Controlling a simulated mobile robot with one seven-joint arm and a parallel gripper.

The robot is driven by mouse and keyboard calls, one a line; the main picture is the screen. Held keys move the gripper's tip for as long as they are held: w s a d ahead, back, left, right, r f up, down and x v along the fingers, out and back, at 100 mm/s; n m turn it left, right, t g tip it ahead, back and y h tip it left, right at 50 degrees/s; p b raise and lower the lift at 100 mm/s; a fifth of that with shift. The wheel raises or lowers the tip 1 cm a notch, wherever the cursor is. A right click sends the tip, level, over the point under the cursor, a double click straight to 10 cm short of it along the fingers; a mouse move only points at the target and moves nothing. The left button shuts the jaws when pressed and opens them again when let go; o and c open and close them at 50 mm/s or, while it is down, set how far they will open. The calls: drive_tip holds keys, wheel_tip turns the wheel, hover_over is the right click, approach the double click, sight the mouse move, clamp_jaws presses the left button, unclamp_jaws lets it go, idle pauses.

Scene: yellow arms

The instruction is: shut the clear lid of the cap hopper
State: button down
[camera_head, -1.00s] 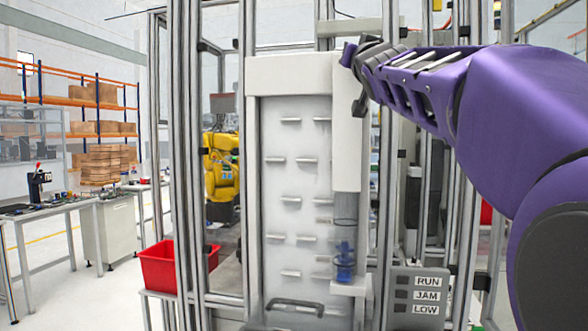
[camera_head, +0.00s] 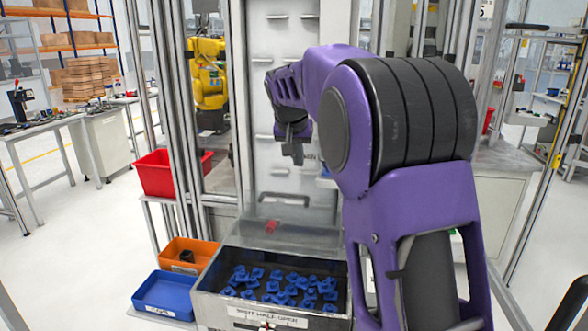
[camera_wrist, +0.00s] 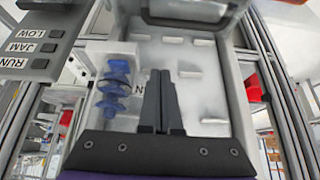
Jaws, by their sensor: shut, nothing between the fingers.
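The cap hopper (camera_head: 222,281) is a grey metal bin low in front of the tall white panel in the head view, holding several blue caps (camera_head: 283,290). Its clear lid (camera_head: 310,238) has a red knob (camera_head: 271,226) and stands raised at the hopper's back edge, leaving the caps uncovered. My gripper (camera_head: 297,155) is above and behind the lid, in front of the panel, apart from the lid. In the wrist view its dark fingers (camera_wrist: 161,85) are together and empty. Neither lid nor hopper can be made out clearly there.
The white panel (camera_head: 280,90) has small ledges and a dark handle (camera_head: 284,199) near its base. Orange (camera_head: 190,252) and blue (camera_head: 165,294) bins sit left of the hopper, with a red bin (camera_head: 160,175) behind. Metal posts flank the panel. A RUN/JAM/LOW box (camera_wrist: 35,45) shows in the wrist view.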

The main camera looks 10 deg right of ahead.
wheel_tip(320, 180, down, 8)
drive_tip(key=shift+w+d+f, duration=0.15)
drive_tip(key=shift+w+f, duration=0.1)
drive_tip(key=shift+w, duration=0.2)
drive_tip(key=shift+s+b, duration=0.1)
drive_tip(key=shift+b, duration=0.6)
